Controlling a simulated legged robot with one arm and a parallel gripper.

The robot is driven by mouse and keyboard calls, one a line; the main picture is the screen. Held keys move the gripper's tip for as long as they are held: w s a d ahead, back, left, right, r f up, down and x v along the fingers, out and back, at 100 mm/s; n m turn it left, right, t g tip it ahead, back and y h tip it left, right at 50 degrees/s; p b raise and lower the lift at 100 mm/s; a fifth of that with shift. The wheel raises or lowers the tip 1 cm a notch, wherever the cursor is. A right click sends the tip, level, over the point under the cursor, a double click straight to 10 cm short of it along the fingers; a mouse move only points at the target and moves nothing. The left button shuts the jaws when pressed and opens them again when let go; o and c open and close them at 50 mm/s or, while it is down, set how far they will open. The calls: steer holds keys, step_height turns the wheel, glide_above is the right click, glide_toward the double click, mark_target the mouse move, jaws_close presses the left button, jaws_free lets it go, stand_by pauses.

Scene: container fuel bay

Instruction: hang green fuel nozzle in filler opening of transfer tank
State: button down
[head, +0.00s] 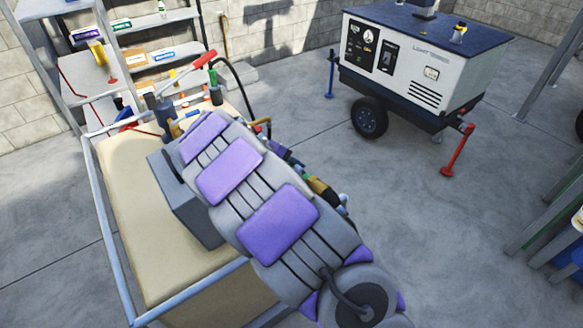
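The transfer tank (135,215) is a beige box in a pale metal frame, left of centre. My grey and purple arm reaches over it and covers much of its top and right side. A small upright green piece (215,94), apparently the green nozzle, shows at the tank's far end, just beyond my arm. A black hose (241,84) loops near its top and drops behind my arm. A red handle (205,60) is just above it. The filler opening cannot be made out, nor whether the green piece sits in it. I cannot make out my gripper's fingers; my arm hides that area.
Shelves (155,55) with small labelled goods stand behind the tank. A white wheeled generator (415,65) with a red-footed jack (457,150) stands at the back right. A green-edged rack (550,225) is at the right edge. The concrete floor between is clear.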

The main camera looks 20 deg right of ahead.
steer(key=shift+r, duration=0.1)
steer(key=c, duration=0.6)
jaws_free()
steer(key=p+v, duration=0.4)
steer(key=v, duration=1.3)
steer(key=shift+a, duration=0.25)
